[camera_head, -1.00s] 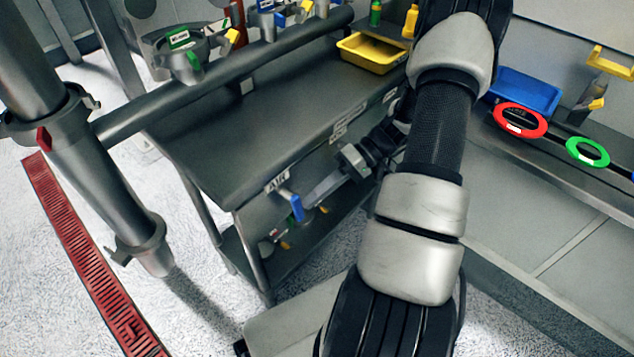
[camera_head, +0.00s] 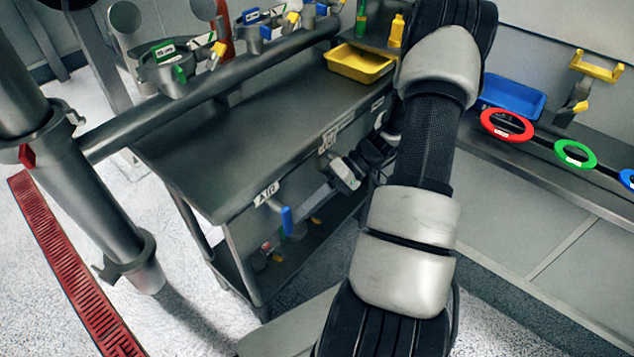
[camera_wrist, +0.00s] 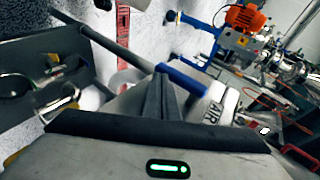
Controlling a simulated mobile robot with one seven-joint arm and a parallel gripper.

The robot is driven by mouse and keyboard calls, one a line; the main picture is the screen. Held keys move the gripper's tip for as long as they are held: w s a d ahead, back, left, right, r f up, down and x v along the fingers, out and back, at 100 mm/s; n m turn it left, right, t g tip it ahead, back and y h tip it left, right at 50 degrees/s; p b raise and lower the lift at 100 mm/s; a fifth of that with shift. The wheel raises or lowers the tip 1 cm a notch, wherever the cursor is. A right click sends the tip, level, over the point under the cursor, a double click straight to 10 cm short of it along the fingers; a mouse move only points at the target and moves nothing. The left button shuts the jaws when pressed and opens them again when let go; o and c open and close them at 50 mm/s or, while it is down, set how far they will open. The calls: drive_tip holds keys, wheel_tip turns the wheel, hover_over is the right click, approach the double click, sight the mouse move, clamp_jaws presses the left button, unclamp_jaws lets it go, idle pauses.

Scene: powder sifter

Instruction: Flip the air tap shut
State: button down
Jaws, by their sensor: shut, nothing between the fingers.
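The air tap has a blue lever (camera_head: 287,220) on the front of the steel bench, below the white AIR label (camera_head: 266,193). In the head view the lever hangs nearly upright. My gripper (camera_head: 307,205) is shut and empty, just right of the lever in the head view. Its closed dark fingers also show in the wrist view (camera_wrist: 160,90). I cannot tell whether they touch the lever. The tap's body is partly hidden.
The steel bench (camera_head: 215,150) stands behind the tap, with a lower shelf (camera_head: 235,270) holding small fittings. A yellow tray (camera_head: 358,66) sits on the bench. A thick pipe (camera_head: 170,110) crosses at left. Pale floor with a red grating (camera_head: 65,270) lies at left.

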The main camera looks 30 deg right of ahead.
drive_tip(key=p+v, duration=0.2)
drive_tip(key=v, duration=1.5)
drive_tip(key=shift+r, duration=0.15)
drive_tip(key=shift+d, duration=0.1)
